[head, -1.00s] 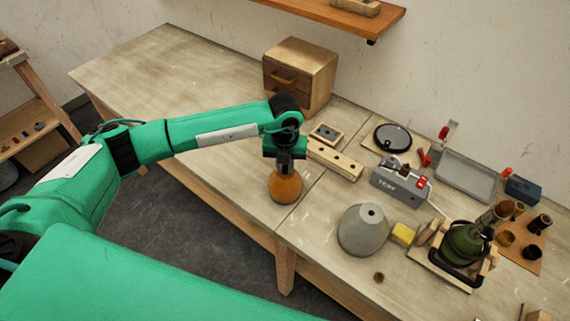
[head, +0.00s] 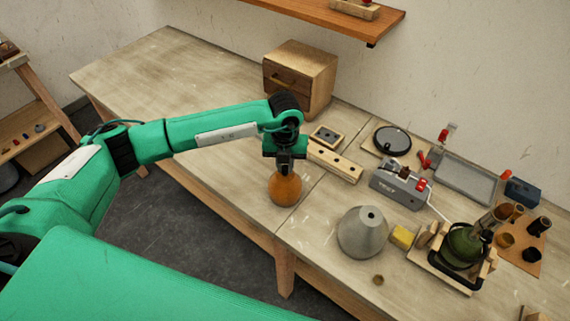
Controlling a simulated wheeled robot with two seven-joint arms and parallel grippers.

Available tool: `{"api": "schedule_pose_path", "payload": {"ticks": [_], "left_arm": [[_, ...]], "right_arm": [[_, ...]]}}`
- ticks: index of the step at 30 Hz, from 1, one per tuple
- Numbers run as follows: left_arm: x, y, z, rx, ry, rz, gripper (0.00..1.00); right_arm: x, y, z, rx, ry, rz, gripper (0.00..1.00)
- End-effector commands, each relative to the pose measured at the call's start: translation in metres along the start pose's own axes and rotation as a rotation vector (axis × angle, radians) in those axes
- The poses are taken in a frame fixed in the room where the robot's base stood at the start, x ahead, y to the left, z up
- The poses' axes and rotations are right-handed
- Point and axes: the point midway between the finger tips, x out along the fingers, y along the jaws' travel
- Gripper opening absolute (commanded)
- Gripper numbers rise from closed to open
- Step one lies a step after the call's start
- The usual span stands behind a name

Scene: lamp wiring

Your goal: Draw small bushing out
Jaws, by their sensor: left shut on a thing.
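My left gripper (head: 286,166) points straight down at the top of a round orange-brown lamp body (head: 285,188) near the table's front edge. Its fingers are shut at the neck of that body. The thing between them, apparently the small bushing, is hidden by the fingers, and I cannot tell how far it sits in the neck. The body stands upright on the table. My right gripper is not in view.
A grey cone-shaped body (head: 363,235), a yellow block (head: 402,237) and a small brown ring (head: 378,280) are to the right. A green bottle (head: 462,246) stands in a wooden cradle. Behind are a tester box (head: 398,186) and a drawer cabinet (head: 300,75). The table's left part is clear.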

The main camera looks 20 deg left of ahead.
Motion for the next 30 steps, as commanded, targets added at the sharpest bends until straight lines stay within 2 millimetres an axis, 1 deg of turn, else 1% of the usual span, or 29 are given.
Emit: {"api": "schedule_pose_path", "payload": {"ticks": [21,25,30], "left_arm": [[-0.036,0.000,0.000,0.000,-0.001,0.000,0.00],[-0.040,0.000,0.000,0.000,0.000,0.000,0.00],[-0.041,0.000,0.000,0.000,0.000,0.000,0.00]], "right_arm": [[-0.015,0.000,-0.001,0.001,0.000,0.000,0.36],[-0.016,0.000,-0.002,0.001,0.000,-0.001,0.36],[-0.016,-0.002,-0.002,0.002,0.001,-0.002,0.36]]}}
